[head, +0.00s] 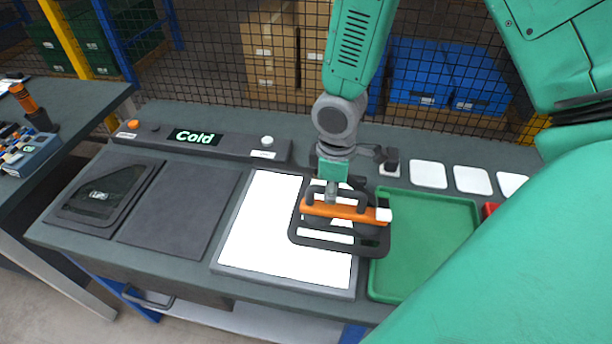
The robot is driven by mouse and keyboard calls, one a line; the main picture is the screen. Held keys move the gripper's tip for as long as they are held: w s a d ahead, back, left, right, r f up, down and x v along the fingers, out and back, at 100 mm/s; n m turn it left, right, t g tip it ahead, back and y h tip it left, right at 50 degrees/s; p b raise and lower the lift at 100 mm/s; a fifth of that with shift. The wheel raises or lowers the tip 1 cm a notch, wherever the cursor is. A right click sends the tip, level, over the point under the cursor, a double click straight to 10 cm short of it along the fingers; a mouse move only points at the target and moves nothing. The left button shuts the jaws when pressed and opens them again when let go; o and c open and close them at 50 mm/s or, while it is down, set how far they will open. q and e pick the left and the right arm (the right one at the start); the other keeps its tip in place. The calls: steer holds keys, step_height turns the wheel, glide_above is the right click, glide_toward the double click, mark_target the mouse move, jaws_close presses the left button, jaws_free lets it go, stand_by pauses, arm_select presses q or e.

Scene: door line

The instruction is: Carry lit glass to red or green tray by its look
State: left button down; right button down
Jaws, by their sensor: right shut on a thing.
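My right gripper (333,190) is shut on the orange handle (345,212) of a dark-framed hand tool. The tool is over the right part of a bright white lit panel (262,235) and reaches to the green tray's left edge. No separate glass can be made out under the tool, which hides that part of the panel. A dark glass-like pane (105,197) with a small light mark lies on the left pad. The green tray (425,240) looks empty where it shows. Only a sliver of a red tray (490,209) shows, behind my arm. My left gripper is not in view.
A console (230,146) at the back left reads "Cold", with an orange button (133,124) and a white button (267,140). A bare dark pad (180,210) lies left of the panel. White squares (428,174) line the back right. A mesh fence (220,60) stands behind.

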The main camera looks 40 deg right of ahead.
mark_target(355, 196)
steer(key=shift+s+d+r, duration=0.1)
steer(key=shift+s+d, duration=0.15)
steer(key=shift+s, duration=0.35)
steer(key=shift+s+d+r, duration=0.1)
steer(key=shift+s+d, duration=0.1)
steer(key=shift+s, duration=0.4)
steer(key=shift+s+d, duration=0.35)
steer(key=shift+s, duration=0.25)
steer(key=shift+s+d, duration=0.2)
steer(key=shift+d, duration=0.2)
steer(key=shift+d+f, duration=0.15)
steer(key=shift+d, duration=0.35)
steer(key=shift+s+d, duration=0.35)
steer(key=shift+s, duration=0.3)
steer(key=shift+s+d, duration=0.3)
steer(key=shift+s, duration=0.35)
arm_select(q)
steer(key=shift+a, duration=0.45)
arm_select(e)
steer(key=s+d, duration=0.7)
steer(key=s, duration=0.1)
steer(key=shift+d, duration=0.15)
